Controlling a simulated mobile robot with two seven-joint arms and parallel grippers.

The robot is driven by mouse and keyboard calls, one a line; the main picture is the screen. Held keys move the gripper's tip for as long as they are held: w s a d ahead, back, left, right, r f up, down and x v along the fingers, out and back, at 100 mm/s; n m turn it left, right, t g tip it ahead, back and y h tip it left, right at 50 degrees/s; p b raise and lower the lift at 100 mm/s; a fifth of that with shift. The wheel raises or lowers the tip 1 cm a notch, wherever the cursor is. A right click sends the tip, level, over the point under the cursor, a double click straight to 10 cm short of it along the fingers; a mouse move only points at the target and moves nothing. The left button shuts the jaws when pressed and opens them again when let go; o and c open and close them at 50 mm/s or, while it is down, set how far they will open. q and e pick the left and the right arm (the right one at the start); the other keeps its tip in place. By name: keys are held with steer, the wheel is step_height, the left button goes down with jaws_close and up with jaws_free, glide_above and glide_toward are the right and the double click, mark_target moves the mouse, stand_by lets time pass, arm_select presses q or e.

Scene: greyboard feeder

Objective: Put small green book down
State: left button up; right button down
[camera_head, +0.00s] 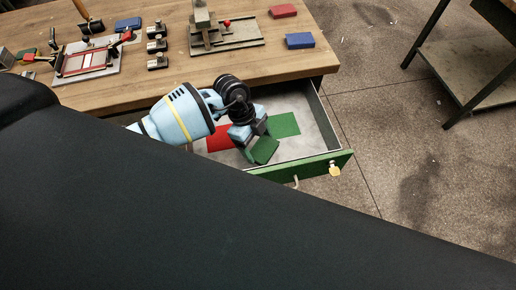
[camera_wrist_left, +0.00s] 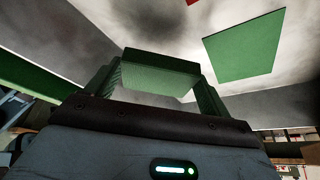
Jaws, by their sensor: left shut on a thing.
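A small green book (camera_head: 264,150) is held by my left gripper (camera_head: 255,138) inside or just above the open drawer. In the left wrist view the green book (camera_wrist_left: 160,72) spans between the two fingers, which are shut on its ends. I cannot tell in the head view whether the book touches the drawer floor. A flat green patch (camera_head: 284,124) lies on the drawer floor beyond the book, and it shows in the left wrist view (camera_wrist_left: 245,48). My right gripper is not in view.
The drawer's green front (camera_head: 318,164) carries a yellow tag (camera_head: 334,169). A red patch (camera_head: 220,138) lies on the drawer floor. Red (camera_head: 283,11) and blue (camera_head: 300,41) blocks sit on the wooden table (camera_head: 200,72). A dark shelf (camera_head: 462,75) stands right.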

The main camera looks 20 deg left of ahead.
mark_target(258, 150)
arm_select(q)
step_height(258, 150, down, 4)
steer(key=shift+f+b, duration=0.25)
steer(key=shift+b, duration=0.2)
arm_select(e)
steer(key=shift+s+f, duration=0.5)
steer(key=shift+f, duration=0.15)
arm_select(q)
steer(key=o, duration=0.9)
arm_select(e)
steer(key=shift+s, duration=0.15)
arm_select(q)
steer(key=shift+p+v, duration=0.85)
steer(key=shift+v, duration=5.2)
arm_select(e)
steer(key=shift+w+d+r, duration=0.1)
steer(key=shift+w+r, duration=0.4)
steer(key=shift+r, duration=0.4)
